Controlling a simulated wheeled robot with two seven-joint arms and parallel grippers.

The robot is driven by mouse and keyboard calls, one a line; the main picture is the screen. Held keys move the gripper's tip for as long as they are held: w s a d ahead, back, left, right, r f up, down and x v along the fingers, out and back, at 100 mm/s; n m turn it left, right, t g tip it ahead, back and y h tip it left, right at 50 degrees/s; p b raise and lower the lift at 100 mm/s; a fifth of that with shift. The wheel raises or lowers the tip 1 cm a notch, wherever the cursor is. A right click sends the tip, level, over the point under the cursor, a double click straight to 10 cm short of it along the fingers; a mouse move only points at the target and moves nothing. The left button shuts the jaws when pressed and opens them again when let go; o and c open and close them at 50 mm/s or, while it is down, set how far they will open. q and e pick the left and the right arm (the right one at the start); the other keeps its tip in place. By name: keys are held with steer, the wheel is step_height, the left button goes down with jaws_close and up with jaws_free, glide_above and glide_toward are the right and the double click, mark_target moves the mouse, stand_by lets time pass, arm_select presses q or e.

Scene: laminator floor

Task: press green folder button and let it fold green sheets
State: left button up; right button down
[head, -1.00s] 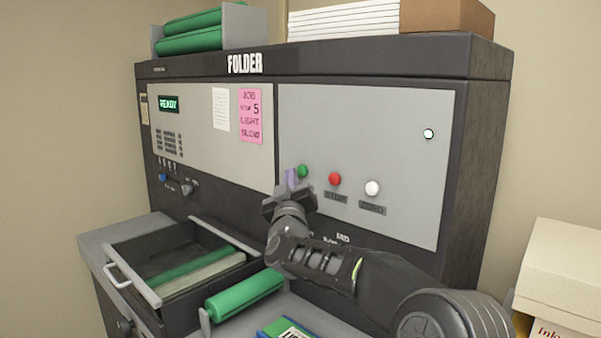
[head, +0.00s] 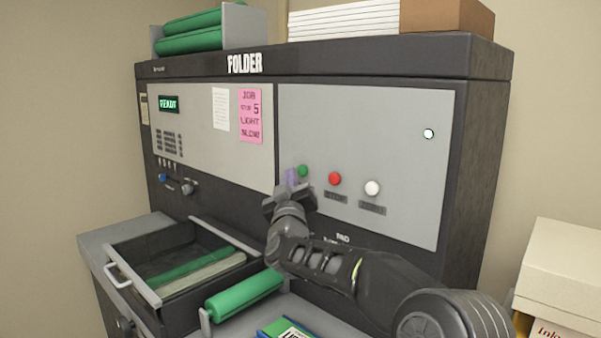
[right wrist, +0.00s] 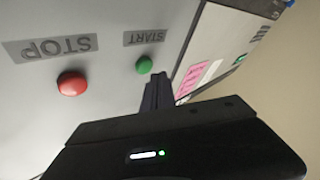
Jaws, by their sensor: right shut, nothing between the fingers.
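The folder machine (head: 400,110) stands against the wall with a grey front panel. A green button (head: 302,171) is on the panel, left of a red button (head: 335,179) and a white button (head: 372,188). In the right wrist view the green button (right wrist: 144,65) is beside a START label and the red button (right wrist: 71,83) beside a STOP label. My right gripper (head: 291,177) is shut and empty, its tips just left of the green button in the head view. I cannot tell whether they touch the panel. Green sheets (head: 185,268) show in the drawer. My left gripper is not in view.
The open tray (head: 125,278) and a green roller (head: 243,295) sit below the panel. A display (head: 169,104) reads READY. Green rolls, white paper and a brown box are on top. Pale boxes (head: 565,275) stand at the right.

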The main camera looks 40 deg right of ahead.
steer(key=shift+d, duration=0.15)
steer(key=shift+d, duration=0.3)
